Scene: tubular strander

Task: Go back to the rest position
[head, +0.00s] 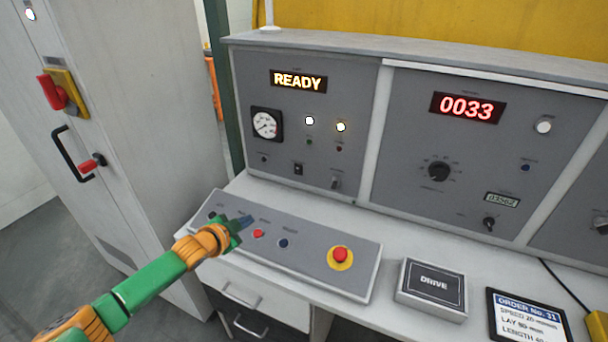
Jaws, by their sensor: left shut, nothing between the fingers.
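My left arm, green and orange, comes in from the lower left. My left gripper (243,222) is shut and empty, over the left part of the grey sloped button panel (310,258). Its fingertips are near the panel's left buttons; I cannot tell whether they touch the surface. The panel carries a red button (258,233), a dark blue button (283,243) and a red mushroom button on a yellow ring (340,256). My right gripper is not in the head view.
The upright console shows a READY display (298,81) and a red 0033 display (467,107). A DRIVE box (432,289) and an order tablet (527,318) lie on the desk at right. A grey cabinet (135,130) with a red switch stands at left.

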